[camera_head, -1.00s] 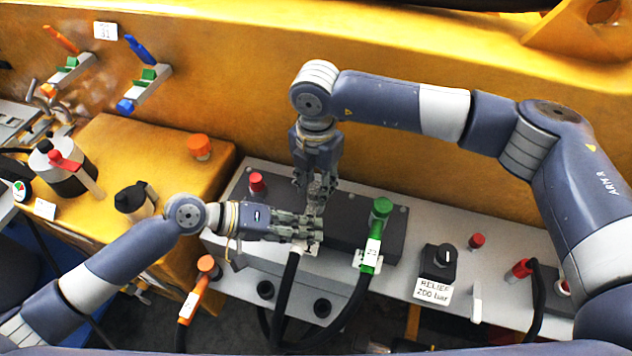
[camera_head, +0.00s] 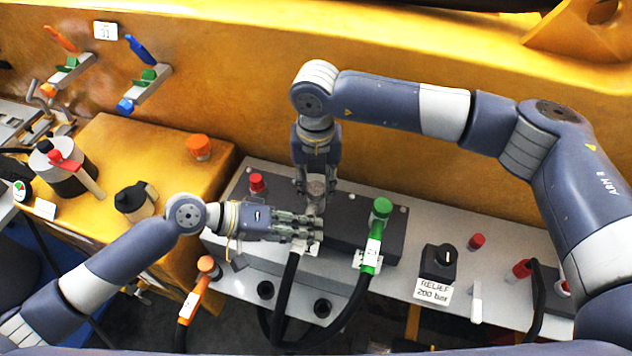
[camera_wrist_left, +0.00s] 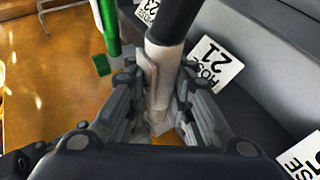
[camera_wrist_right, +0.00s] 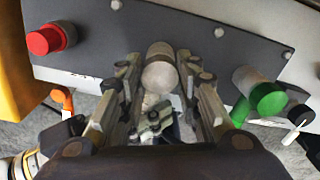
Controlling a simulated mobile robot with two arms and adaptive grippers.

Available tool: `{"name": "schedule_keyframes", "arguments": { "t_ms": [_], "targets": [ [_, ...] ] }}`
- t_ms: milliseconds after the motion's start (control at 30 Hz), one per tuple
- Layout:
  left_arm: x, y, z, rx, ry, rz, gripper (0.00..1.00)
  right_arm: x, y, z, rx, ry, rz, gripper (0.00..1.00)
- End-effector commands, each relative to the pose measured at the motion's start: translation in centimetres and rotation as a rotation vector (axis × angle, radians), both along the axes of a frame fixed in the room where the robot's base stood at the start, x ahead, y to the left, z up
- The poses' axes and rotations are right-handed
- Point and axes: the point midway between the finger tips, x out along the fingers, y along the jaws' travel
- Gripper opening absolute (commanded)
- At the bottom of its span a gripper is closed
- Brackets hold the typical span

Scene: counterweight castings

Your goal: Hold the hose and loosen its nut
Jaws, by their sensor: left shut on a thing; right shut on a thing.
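The black hose (camera_head: 287,285) rises to a pale metal end sleeve (camera_wrist_left: 160,80). My left gripper (camera_head: 314,232) comes in from the left and is shut on this sleeve; its fingers lie on both sides of it in the left wrist view (camera_wrist_left: 158,105). The round grey metal nut (camera_wrist_right: 159,72) is just above, against the dark block. My right gripper (camera_head: 316,190) points down from above and is shut on the nut, with a finger on each side of it in the right wrist view (camera_wrist_right: 160,80). The fingers partly hide the joint between nut and hose.
A green-capped hose fitting (camera_head: 375,240) stands close on the right. A red cap (camera_head: 257,183) is on the left of the dark block (camera_head: 350,225). An orange hose fitting (camera_head: 200,285) is lower left. A black relief knob (camera_head: 439,261) stands further right.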

Motion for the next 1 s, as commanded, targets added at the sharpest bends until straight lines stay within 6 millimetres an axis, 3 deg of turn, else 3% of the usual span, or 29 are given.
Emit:
{"name": "schedule_keyframes", "arguments": {
  "t_ms": [1000],
  "targets": [
    [0.11, 0.10, -0.04, 0.001, 0.000, 0.003, 0.00, -0.03, -0.09, -0.02, -0.001, 0.002, 0.959, 0.07]
  ]
}}
